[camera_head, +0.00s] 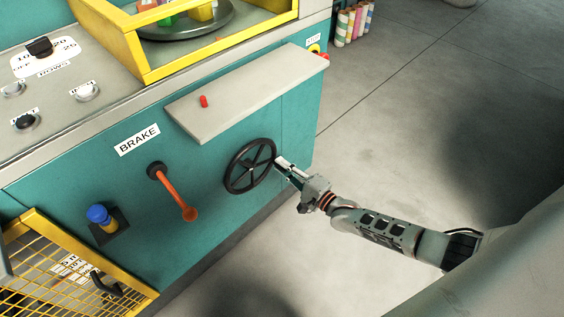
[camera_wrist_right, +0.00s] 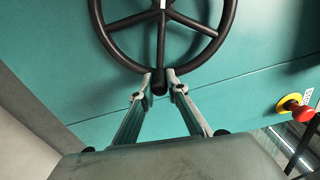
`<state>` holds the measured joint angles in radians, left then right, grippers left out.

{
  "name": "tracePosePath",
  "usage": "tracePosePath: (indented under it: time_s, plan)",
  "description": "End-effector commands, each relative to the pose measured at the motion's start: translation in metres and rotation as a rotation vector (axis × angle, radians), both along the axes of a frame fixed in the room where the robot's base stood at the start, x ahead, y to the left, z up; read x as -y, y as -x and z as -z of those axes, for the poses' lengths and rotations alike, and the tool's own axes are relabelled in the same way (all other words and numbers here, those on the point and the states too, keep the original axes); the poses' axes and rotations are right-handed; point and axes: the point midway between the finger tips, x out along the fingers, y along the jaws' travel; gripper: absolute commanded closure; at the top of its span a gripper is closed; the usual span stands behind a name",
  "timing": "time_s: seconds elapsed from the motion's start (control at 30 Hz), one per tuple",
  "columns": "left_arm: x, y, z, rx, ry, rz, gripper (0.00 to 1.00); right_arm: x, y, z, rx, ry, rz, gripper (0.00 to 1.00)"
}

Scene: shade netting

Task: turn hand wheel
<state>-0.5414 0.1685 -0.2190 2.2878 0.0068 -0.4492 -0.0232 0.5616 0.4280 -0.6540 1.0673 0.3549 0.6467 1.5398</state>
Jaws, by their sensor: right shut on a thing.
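The black hand wheel (camera_head: 250,165) is mounted on the teal front of the machine, below a grey shelf. It has several spokes. My right gripper (camera_head: 279,164) reaches it from the right and meets its right rim. In the right wrist view the wheel (camera_wrist_right: 162,17) fills the upper middle. There the fingertips of my right gripper (camera_wrist_right: 159,82) are closed on a short black knob at the rim, one finger on each side. My left gripper shows in neither view.
Left of the wheel an orange brake lever (camera_head: 177,195) and a blue knob (camera_head: 98,214) stick out. The grey shelf (camera_head: 245,92) juts out above the wheel. A red emergency button (camera_wrist_right: 302,112) sits to the right in the wrist view. A yellow mesh guard (camera_head: 70,262) stands at lower left.

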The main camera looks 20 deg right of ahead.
Motion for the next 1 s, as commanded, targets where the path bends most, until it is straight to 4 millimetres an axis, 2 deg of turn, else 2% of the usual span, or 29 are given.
tracePosePath:
  time_s: [0.03,0.3,0.83,0.87,0.9,1.0]
  plan:
    - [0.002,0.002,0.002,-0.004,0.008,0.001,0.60,0.000,0.003,0.010,-0.018,-0.021,0.000,1.00]
    - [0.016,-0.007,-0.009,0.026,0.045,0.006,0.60,-0.004,0.003,0.014,-0.046,-0.107,-0.001,1.00]
    - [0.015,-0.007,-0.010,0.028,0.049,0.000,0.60,-0.006,0.003,0.014,-0.051,-0.126,-0.002,1.00]
    - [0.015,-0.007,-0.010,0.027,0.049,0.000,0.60,-0.006,0.003,0.014,-0.051,-0.126,-0.002,0.80]
    - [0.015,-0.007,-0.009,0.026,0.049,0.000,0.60,-0.006,0.003,0.014,-0.051,-0.126,-0.002,0.70]
    - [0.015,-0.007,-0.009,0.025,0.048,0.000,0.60,-0.006,0.003,0.013,-0.050,-0.127,-0.002,0.69]
